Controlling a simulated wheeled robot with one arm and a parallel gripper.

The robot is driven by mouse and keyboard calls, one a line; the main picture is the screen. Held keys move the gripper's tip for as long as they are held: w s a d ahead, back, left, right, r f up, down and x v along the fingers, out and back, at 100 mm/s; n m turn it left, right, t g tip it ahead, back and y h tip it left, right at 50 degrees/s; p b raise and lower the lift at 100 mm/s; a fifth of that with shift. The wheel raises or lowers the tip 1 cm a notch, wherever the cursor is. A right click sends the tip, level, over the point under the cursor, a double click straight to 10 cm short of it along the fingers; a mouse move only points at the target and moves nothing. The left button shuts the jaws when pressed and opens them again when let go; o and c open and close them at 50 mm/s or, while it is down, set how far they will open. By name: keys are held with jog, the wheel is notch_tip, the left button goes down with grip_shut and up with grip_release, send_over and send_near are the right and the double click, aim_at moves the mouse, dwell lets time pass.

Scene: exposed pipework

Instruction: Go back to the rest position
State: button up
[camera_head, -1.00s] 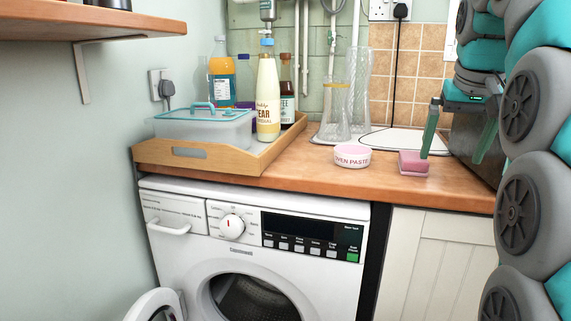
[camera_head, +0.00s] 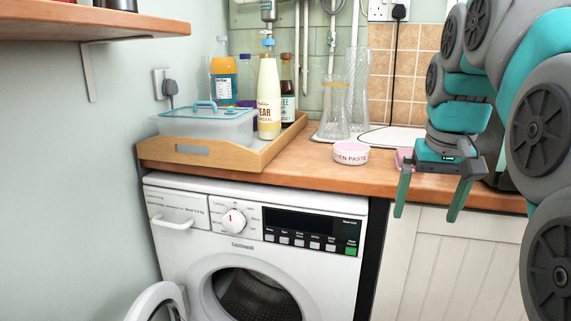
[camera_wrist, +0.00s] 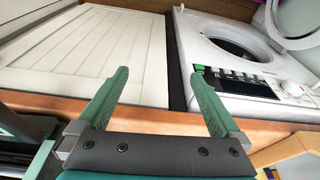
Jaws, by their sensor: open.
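My gripper (camera_head: 430,200) hangs at the right, in front of the counter's front edge, with its two green fingers apart and nothing between them. In the wrist view the open fingers (camera_wrist: 157,100) point toward the white cupboard door (camera_wrist: 85,50) and the washing machine (camera_wrist: 225,60). My arm fills the right side of the head view. A pink block (camera_head: 403,155) lies on the counter behind my gripper, partly hidden by it.
The wooden counter (camera_head: 300,170) holds a wooden tray (camera_head: 215,158) with a lidded box and bottles, a round oven paste tub (camera_head: 350,153) and glass vases (camera_head: 336,105). Below stand the washing machine (camera_head: 215,245), its door open, and a cupboard (camera_head: 425,260). A shelf (camera_head: 90,22) juts out at upper left.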

jog(key=s+a+f+n+g, duration=0.1)
jog(key=s+a+f, duration=0.3)
jog(key=s+f, duration=0.8)
jog(key=s+a+f+n+g, duration=0.1)
jog(key=s+a+f+g, duration=0.2)
jog(key=s+f, duration=1)
jog(key=shift+s+a+f+g, duration=0.15)
jog(key=shift+a+f+g, duration=0.15)
jog(key=shift+a+f, duration=0.6)
